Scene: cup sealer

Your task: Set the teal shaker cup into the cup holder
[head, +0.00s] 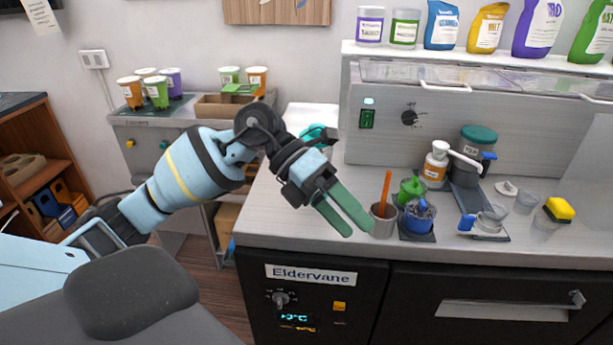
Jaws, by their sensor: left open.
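A teal object (316,131), likely the teal shaker cup, shows at the counter's left, behind my left arm. The arm and wrist hide most of it, so I cannot tell whether it is upright. My left gripper (357,231) has green fingers, is open and empty, and points down to the right at the counter's front edge. It is in front of the teal object and just left of a grey cup with an orange stick (382,222). I cannot make out a cup holder for certain. My right gripper is out of view.
Right of the gripper stand a green cup (411,190), a blue container (419,215), a white pump bottle (434,165), a teal-lidded canister (477,142), clear cups and a yellow sponge (560,209). A side counter (160,128) at left holds coloured cups.

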